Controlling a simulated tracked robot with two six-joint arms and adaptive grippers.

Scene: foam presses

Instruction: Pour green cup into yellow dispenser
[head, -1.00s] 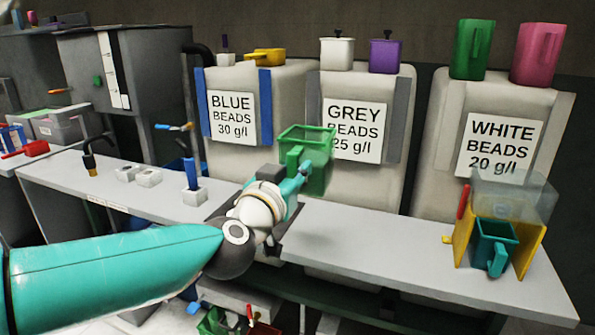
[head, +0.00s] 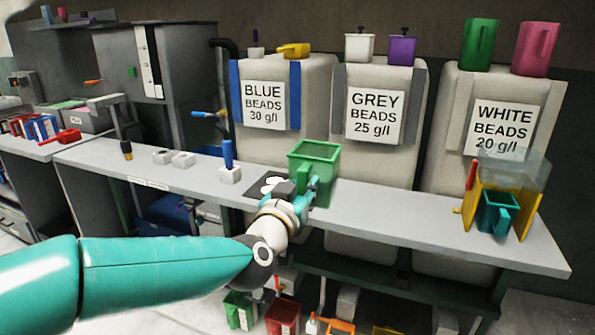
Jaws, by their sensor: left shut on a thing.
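The green cup (head: 318,163) is upright in my left gripper (head: 303,190), which is shut on it at its handle side. The cup is over the grey bench, left of the dispenser; I cannot tell if it touches the bench. The yellow dispenser (head: 527,212) stands at the right end of the bench. It has a clear hopper (head: 515,170) on top and a red handle on its left side. A teal cup (head: 496,214) sits inside its frame. Another green cup (head: 479,45) stands on the white beads container. My right gripper is not in view.
The bench (head: 420,222) is clear between the held cup and the dispenser. Behind it stand the blue (head: 266,150), grey (head: 375,155) and white (head: 455,165) bead containers with cups on top. A blue-handled tool (head: 227,155) stands on the bench at left.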

